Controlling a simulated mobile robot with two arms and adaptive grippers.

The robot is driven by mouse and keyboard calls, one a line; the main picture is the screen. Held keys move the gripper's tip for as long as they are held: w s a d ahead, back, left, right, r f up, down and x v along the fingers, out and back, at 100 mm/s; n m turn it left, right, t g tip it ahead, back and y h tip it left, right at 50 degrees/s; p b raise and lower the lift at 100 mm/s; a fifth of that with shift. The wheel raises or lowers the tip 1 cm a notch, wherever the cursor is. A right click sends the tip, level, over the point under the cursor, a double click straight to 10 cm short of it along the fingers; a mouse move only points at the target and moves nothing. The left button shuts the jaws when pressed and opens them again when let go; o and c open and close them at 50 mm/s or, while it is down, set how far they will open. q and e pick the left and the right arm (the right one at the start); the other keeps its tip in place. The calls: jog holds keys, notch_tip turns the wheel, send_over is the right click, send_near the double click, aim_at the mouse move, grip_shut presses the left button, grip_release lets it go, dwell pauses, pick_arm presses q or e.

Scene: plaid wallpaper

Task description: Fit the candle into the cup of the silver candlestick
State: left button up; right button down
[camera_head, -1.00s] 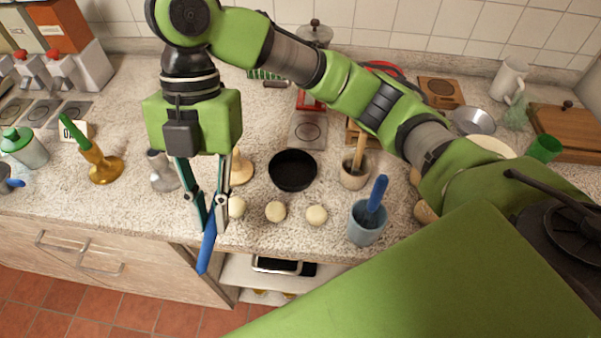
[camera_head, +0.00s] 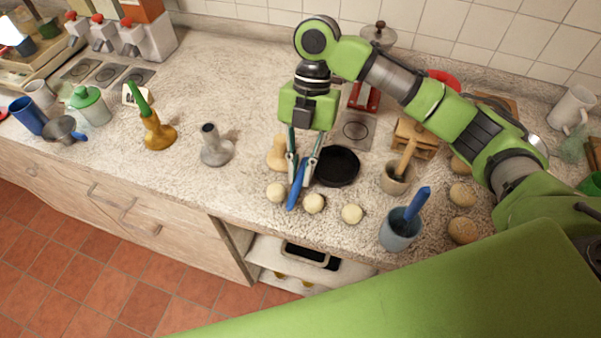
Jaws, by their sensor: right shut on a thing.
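The blue candle (camera_head: 296,189) is gripped between the fingertips of my right gripper (camera_head: 302,178). It hangs tilted, its lower end toward the front edge of the counter. The silver candlestick (camera_head: 215,150) stands upright on the counter to the left of my right gripper, clear of it. No candle shows in its cup. A wooden candlestick (camera_head: 276,155) stands just left of the gripper, partly covered by a finger. A brass candlestick (camera_head: 158,137) farther left holds a green candle (camera_head: 137,97). My left gripper is not in view.
Pale balls (camera_head: 352,214) lie along the front edge near the gripper. A black dish (camera_head: 337,167), a mortar with a pestle (camera_head: 396,178) and a blue cup (camera_head: 399,232) stand to the right. Counter between the brass and silver candlesticks is clear.

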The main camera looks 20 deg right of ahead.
notch_tip(320, 180, down, 2)
jog(key=shift+f, duration=0.1)
jog(key=c, duration=2.3)
grip_release()
jog(key=shift+f, duration=0.1)
jog(key=shift+c, duration=0.2)
jog(key=v, duration=1.2)
jog(key=shift+b, duration=0.45)
jog(key=shift+a, duration=0.15)
